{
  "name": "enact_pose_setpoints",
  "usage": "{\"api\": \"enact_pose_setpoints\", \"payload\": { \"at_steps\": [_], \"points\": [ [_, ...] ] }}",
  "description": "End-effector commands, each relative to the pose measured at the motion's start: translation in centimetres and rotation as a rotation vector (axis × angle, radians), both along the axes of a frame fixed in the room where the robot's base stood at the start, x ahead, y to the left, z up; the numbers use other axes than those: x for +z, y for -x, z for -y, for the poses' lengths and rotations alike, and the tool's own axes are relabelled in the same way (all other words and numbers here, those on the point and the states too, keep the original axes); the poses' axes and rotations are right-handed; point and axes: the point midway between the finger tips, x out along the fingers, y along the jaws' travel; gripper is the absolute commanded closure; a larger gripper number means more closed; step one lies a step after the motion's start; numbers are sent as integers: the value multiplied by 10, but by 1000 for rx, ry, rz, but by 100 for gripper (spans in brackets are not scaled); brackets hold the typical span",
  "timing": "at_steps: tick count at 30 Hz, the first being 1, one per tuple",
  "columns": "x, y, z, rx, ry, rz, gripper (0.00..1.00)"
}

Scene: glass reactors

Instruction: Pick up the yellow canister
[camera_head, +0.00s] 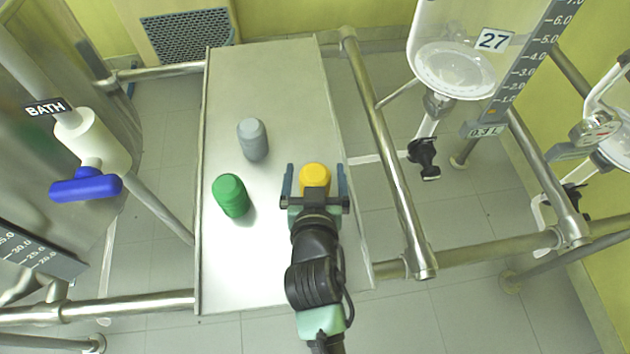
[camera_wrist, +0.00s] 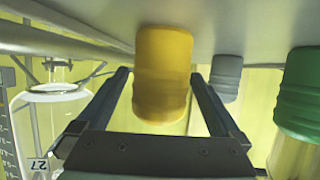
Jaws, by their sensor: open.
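The yellow canister (camera_head: 314,177) stands on the metal table, at its right side in the head view. My gripper (camera_head: 315,172) is open, with one finger on each side of the canister. In the wrist view the yellow canister (camera_wrist: 163,78) appears between the two spread fingers of my gripper (camera_wrist: 160,90), with a gap visible on either side. I cannot tell how far down the fingers reach on it. Part of the canister is hidden by my gripper in the head view.
A green canister (camera_head: 231,195) and a grey canister (camera_head: 253,140) stand to the left on the table (camera_head: 270,270). Metal rails (camera_head: 390,160) run along the right side. A blue-handled valve (camera_head: 86,185) is at the left.

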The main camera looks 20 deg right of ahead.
Motion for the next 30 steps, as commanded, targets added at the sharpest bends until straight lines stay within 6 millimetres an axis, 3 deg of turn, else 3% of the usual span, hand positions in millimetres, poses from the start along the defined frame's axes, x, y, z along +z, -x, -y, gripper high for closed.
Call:
{"api": "enact_pose_setpoints", "payload": {
  "at_steps": [4, 12, 27, 30],
  "points": [
    [-6, -12, 5, 1, -2, 0, 0],
    [-7, -13, 6, 1, -1, -1, 2],
    [-7, -12, 6, 1, -1, -1, 92],
    [-6, -13, 6, 1, 0, 0, 93]
  ]
}}
